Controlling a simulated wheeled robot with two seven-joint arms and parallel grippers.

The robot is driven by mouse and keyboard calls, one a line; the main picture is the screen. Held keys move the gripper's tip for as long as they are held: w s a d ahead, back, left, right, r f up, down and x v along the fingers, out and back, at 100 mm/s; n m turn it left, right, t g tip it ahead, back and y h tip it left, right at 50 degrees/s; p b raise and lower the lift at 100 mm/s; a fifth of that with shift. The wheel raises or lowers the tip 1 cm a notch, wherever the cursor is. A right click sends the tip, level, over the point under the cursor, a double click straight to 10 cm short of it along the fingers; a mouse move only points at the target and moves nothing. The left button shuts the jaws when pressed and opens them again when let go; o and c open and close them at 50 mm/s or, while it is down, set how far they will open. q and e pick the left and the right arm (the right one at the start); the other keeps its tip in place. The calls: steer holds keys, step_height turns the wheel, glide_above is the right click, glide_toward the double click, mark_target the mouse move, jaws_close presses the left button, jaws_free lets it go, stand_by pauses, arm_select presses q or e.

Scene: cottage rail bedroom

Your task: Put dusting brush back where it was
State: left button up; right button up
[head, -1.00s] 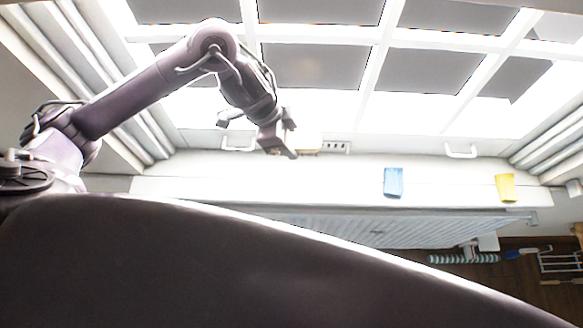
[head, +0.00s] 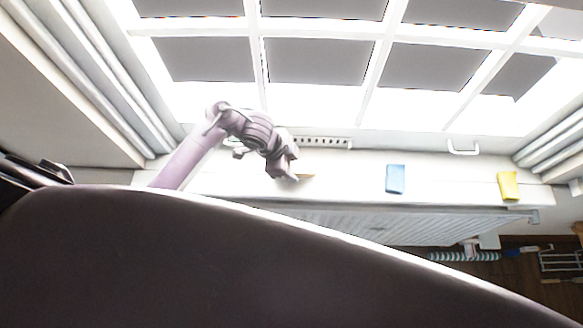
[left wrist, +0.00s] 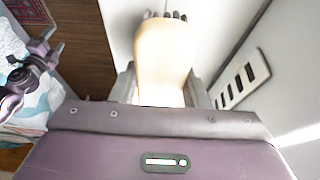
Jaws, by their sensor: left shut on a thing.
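The dusting brush (left wrist: 163,55) fills the upper middle of the left wrist view, with a pale tan body and dark bristle tufts at its far end. My left gripper (left wrist: 160,95) is shut on it, a finger on each side. In the head view my left gripper (head: 290,172) is over the white window sill (head: 345,185), and only a small tan bit of the brush (head: 306,176) shows beside it. I cannot tell if the brush touches the sill. My right gripper (left wrist: 38,58) shows at the left of the left wrist view; its jaw state is unclear.
A blue cloth (head: 395,179) and a yellow cloth (head: 508,186) lie on the sill to the right. A slotted vent (head: 325,142) is behind the gripper. A white handle (head: 463,147) sticks out from the window frame. A ribbed radiator (head: 350,221) is below the sill.

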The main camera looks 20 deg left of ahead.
arm_select(q)
step_height(320, 180, down, 2)
steer(key=shift+f, duration=0.1)
steer(key=shift+f, duration=0.15)
steer(key=o, duration=0.9)
steer(key=v, duration=1.1)
steer(key=shift+s+a+r, duration=0.15)
steer(key=shift+r, duration=0.45)
